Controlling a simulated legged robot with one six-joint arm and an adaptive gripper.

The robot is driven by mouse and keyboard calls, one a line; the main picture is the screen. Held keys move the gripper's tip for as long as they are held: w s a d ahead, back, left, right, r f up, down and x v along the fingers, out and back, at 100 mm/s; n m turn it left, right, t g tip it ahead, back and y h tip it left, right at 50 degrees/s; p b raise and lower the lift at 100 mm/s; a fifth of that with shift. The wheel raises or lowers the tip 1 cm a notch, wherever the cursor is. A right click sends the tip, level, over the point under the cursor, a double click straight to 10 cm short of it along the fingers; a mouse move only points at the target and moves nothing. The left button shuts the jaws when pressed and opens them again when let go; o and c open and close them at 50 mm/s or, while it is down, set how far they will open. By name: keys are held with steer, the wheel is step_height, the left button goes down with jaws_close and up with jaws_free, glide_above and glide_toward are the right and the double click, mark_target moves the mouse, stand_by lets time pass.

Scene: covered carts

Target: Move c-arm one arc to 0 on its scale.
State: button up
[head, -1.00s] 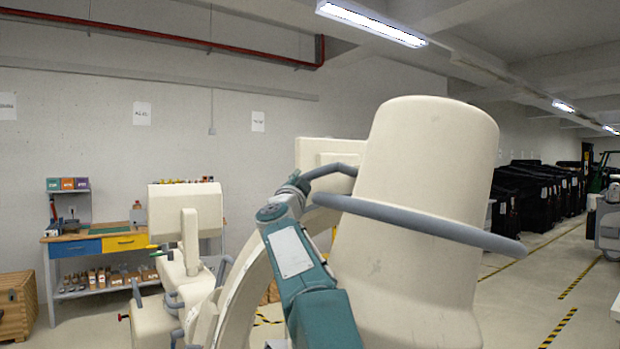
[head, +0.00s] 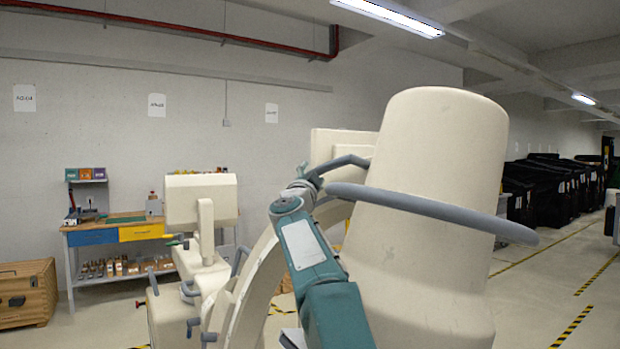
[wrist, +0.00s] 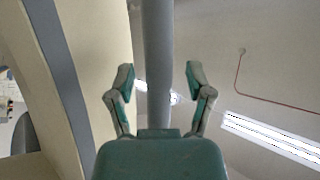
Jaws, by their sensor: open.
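The c-arm's large cream drum (head: 425,215) fills the right middle of the head view, with a grey ring rail (head: 430,207) around it. Its curved cream arc (head: 252,270) runs down to the left, behind my teal arm. A bent grey handle (head: 343,162) joins the c-arm beside the drum. My gripper (head: 308,180) is at this handle's left end. In the wrist view my gripper (wrist: 157,85) is open, its two fingers on either side of a grey bar (wrist: 158,55); contact cannot be told. No scale or pointer is readable.
A cream box on a post (head: 202,200) stands left of the arc. A workbench (head: 120,232) with blue and yellow drawers and a wooden crate (head: 26,293) are at the far left. Black covered carts (head: 545,190) line the right, beside open floor with striped tape.

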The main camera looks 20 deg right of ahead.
steer(key=shift+s, duration=0.2)
steer(key=v, duration=1.1)
steer(key=shift+a+f, duration=0.3)
steer(key=shift+a, duration=0.1)
stand_by(0.9)
steer(key=shift+s, duration=0.1)
stand_by(0.4)
